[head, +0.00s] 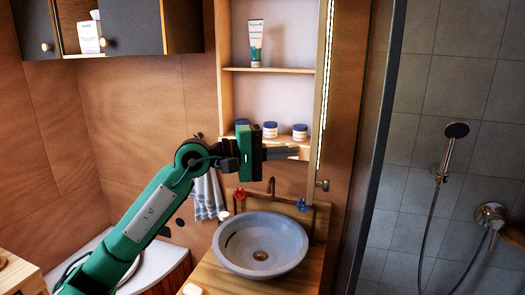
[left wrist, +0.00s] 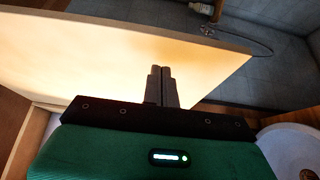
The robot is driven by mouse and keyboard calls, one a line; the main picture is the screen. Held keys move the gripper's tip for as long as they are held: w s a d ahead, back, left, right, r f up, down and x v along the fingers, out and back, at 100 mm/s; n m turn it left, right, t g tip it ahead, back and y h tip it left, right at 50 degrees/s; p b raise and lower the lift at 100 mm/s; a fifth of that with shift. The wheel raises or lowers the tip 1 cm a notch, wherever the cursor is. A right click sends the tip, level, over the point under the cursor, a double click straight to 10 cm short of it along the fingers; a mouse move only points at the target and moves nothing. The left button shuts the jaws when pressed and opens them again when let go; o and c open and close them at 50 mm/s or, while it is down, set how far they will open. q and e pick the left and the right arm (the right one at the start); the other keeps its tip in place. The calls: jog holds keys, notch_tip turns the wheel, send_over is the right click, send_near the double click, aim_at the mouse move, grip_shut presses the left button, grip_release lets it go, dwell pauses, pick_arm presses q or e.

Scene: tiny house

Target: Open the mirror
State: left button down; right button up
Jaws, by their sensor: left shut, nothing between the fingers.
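The mirror (head: 324,90) is the door of the wall cabinet above the sink. It stands swung out from the cabinet, seen nearly edge-on at the shelves' right side, with a bright strip along it. In the left wrist view a pale, warmly lit panel (left wrist: 110,60), apparently the mirror door's inner face, spans the picture behind my fingers. My left gripper (head: 284,153) is shut and empty, in front of the lowest shelf, with its fingers pointing right toward the door. Its fingertips also show in the left wrist view (left wrist: 161,71); whether they touch the panel I cannot tell. My right gripper is not in view.
The open shelves hold a tube (head: 256,42) and several small jars (head: 300,132). A round grey basin (head: 262,245) with a tap (head: 271,187) sits below on a wooden counter (head: 215,278). A dark cabinet (head: 130,28) hangs at upper left. The shower (head: 455,132) is at right.

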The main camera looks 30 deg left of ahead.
pick_arm(q)
jog(key=d, duration=0.4)
jog(key=shift+w+r, duration=0.1)
jog(key=shift+w, duration=0.1)
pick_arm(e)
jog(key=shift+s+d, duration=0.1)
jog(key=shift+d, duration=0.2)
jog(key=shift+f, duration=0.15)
